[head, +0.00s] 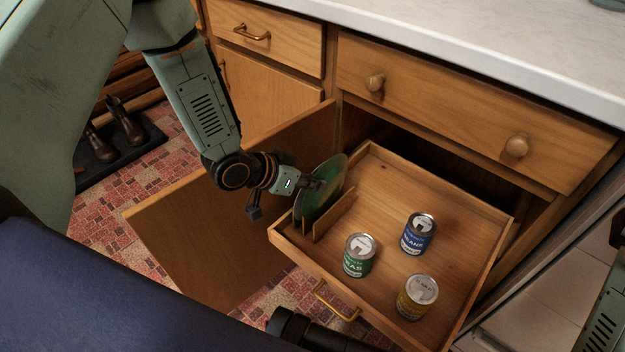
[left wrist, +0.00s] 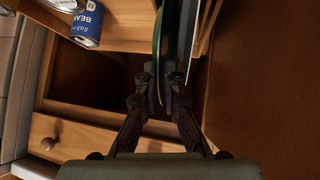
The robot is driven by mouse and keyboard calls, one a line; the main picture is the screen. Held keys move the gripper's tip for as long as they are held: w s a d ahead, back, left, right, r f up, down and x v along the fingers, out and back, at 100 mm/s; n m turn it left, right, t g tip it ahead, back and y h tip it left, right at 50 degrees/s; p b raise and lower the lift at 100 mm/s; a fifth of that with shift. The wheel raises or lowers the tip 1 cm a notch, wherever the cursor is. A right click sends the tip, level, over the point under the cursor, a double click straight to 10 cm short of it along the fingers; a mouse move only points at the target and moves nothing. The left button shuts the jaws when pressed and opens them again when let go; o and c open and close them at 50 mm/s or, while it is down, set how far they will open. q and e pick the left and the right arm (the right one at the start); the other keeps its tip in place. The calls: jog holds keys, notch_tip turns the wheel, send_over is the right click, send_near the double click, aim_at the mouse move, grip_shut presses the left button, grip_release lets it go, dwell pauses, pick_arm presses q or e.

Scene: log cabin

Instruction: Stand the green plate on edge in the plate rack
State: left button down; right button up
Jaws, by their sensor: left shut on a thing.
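The green plate (head: 324,188) is on edge at the left end of the pulled-out drawer in the head view. It stands beside the wooden slats of the plate rack (head: 334,213), and its lower part is partly hidden by them. My left gripper (head: 312,183) is shut on the plate's edge from the left. In the left wrist view the plate (left wrist: 178,45) is seen edge-on between the two fingers (left wrist: 160,90). I cannot tell whether the plate's bottom rests on the drawer floor. My right gripper is not clearly in view.
The drawer (head: 395,180) also holds a green can (head: 359,256), a blue can (head: 419,234) and a yellow can (head: 417,297). An open cabinet door (head: 225,225) stands left of the drawer. The counter (head: 480,40) lies above. The drawer's back middle is clear.

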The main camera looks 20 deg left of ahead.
pick_arm(q)
jog(key=c, duration=1.4)
grip_release()
jog(key=shift+v, duration=3.8)
jog(key=shift+w, duration=0.1)
